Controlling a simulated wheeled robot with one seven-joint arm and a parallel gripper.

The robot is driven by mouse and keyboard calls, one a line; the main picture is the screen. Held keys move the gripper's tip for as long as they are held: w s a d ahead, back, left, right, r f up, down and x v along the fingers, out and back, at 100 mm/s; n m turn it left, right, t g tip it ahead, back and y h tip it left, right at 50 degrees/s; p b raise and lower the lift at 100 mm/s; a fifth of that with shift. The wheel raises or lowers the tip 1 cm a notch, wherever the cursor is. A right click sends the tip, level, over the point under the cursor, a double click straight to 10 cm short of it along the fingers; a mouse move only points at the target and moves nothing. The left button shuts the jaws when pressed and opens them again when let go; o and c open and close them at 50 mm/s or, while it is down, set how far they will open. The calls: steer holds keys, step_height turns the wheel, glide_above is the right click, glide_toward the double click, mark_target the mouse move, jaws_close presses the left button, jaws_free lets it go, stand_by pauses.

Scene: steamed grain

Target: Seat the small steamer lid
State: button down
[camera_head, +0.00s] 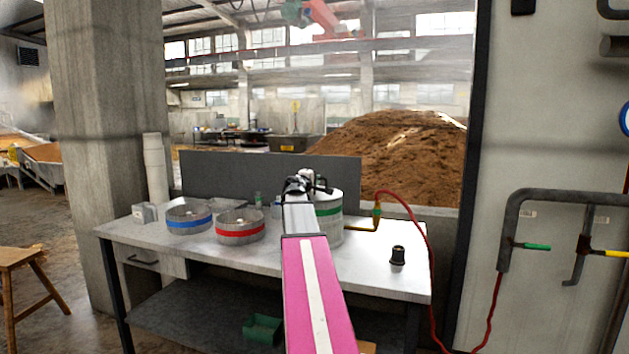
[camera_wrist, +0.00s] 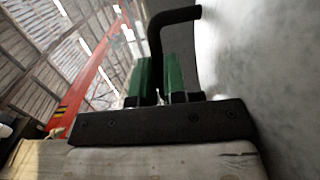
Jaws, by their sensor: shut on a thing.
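The small steamer (camera_head: 328,228) is a pale grey cylinder with a green band, standing on the table behind my arm, which hides its left side. My gripper (camera_head: 303,182) is at the top of it, at its left. In the wrist view, green fingers (camera_wrist: 162,80) are closed on a bent black handle (camera_wrist: 157,40). The handle meets a mottled grey surface, seemingly the lid (camera_wrist: 260,65), filling the right side. The lid's rim and its contact with the steamer cannot be made out.
Two open round trays, one blue-banded (camera_head: 188,224) and one red-banded (camera_head: 240,234), stand left on the table (camera_head: 180,253). A red hose (camera_head: 418,225) with a brass pipe runs behind and right of the steamer. A small black fitting (camera_head: 397,256) stands front right. A grey panel backs the table.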

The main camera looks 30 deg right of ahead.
steer(key=shift+f, duration=0.2)
stand_by(0.5)
steer(key=c, duration=1.1)
jaws_free()
